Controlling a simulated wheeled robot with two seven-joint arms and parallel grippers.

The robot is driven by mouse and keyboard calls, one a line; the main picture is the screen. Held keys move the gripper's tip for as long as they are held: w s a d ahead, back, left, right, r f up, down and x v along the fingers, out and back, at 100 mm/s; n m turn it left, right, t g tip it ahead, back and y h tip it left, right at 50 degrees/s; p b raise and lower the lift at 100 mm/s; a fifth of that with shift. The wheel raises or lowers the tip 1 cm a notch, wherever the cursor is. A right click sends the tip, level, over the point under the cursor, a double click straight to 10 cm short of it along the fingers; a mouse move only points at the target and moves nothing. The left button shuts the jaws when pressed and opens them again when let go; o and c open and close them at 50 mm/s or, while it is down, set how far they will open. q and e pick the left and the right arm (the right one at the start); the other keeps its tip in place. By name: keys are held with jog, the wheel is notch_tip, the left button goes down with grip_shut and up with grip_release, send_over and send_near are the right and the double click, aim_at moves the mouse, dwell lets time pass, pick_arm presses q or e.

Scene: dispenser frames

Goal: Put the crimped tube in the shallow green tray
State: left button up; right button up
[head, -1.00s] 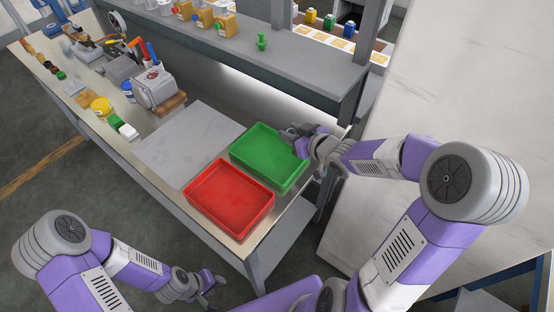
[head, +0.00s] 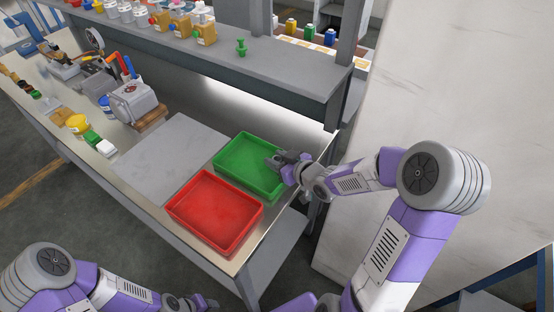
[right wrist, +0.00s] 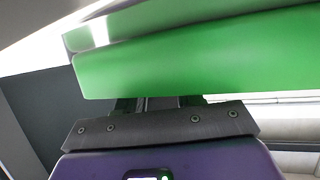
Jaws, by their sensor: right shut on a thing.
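The shallow green tray (head: 226,168) lies on the bench beside a red tray. My right gripper (head: 276,161) reaches over its right edge in the head view, with the fingertips over the tray's inside. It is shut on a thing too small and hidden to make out. In the right wrist view a green tray wall (right wrist: 200,65) crosses in front of the fingers and hides their tips. I cannot pick out the crimped tube in either view. My left gripper (head: 205,303) is at the bottom edge of the head view, away from the bench top, its jaws unclear.
The red tray (head: 214,212) stands close in front of the green one. A grey board (head: 165,155) lies to their left. A raised shelf (head: 270,65) with bottles and a green knobbed piece (head: 241,47) runs behind. A grey device (head: 133,101) and small items crowd the left.

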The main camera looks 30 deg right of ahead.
jog(key=o, duration=0.9)
jog(key=shift+f, duration=0.1)
jog(key=shift+c, duration=0.2)
jog(key=shift+r+p, duration=0.3)
jog(key=p+v, duration=0.4)
jog(key=v, duration=0.5)
jog(key=shift+r, duration=0.2)
jog(key=shift+f+b+v, duration=0.2)
jog(key=shift+b+v, duration=1.15)
jog(key=shift+b, duration=1.55)
jog(key=shift+s, duration=0.15)
